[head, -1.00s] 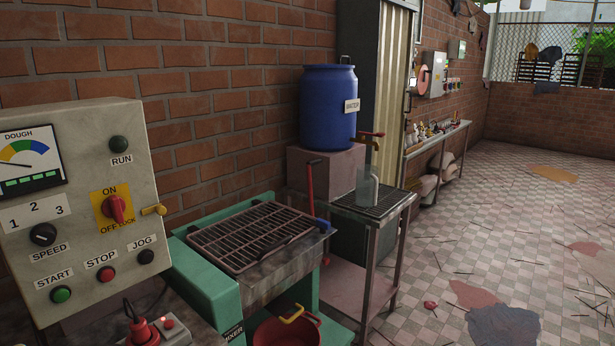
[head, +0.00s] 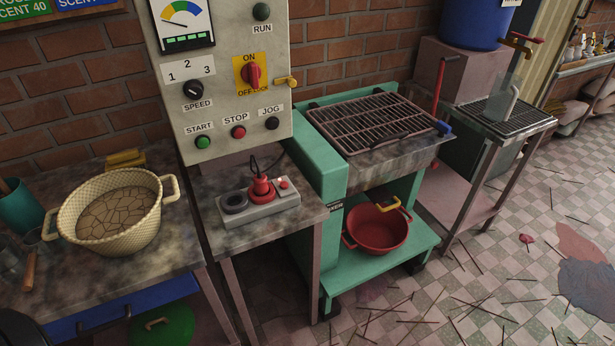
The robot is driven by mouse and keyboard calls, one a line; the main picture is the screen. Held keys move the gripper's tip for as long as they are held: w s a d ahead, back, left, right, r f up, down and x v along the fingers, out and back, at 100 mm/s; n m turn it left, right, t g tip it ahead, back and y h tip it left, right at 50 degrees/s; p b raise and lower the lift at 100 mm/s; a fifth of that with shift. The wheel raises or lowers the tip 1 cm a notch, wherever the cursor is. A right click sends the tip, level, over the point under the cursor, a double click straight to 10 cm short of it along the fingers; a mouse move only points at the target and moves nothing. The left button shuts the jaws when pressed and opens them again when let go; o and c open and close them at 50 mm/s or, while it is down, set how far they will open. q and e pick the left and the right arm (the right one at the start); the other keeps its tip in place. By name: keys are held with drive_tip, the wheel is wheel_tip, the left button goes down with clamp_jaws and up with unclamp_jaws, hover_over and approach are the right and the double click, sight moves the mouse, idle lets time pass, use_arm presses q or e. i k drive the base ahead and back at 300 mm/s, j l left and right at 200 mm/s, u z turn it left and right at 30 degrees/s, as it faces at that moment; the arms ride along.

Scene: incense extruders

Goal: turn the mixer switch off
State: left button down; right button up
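The mixer switch (head: 252,74) is a red rotary knob on a yellow plate, marked ON above and OFF LOCK below. Its handle stands roughly upright, in line with the ON mark. The plate is on the front of a pale grey control box (head: 225,140), which also carries a dough gauge, a speed knob and start, stop, jog and run buttons. A small yellow piece (head: 287,82) sticks out from the box's right side by the switch. Neither of my grippers is in view.
A green mixer (head: 320,165) with a metal grate stands right of the box. Below the box, a grey socket block (head: 262,208) with a red plug sits on a small table. A woven basket (head: 117,243) stands at left. Sticks litter the tiled floor.

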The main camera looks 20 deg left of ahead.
sight(253, 75)
drive_tip(key=i+l, duration=0.3)
drive_tip(key=i+l+u, duration=0.2)
drive_tip(key=u, duration=0.2)
drive_tip(key=i+l+u, duration=0.25)
drive_tip(key=u, duration=0.2)
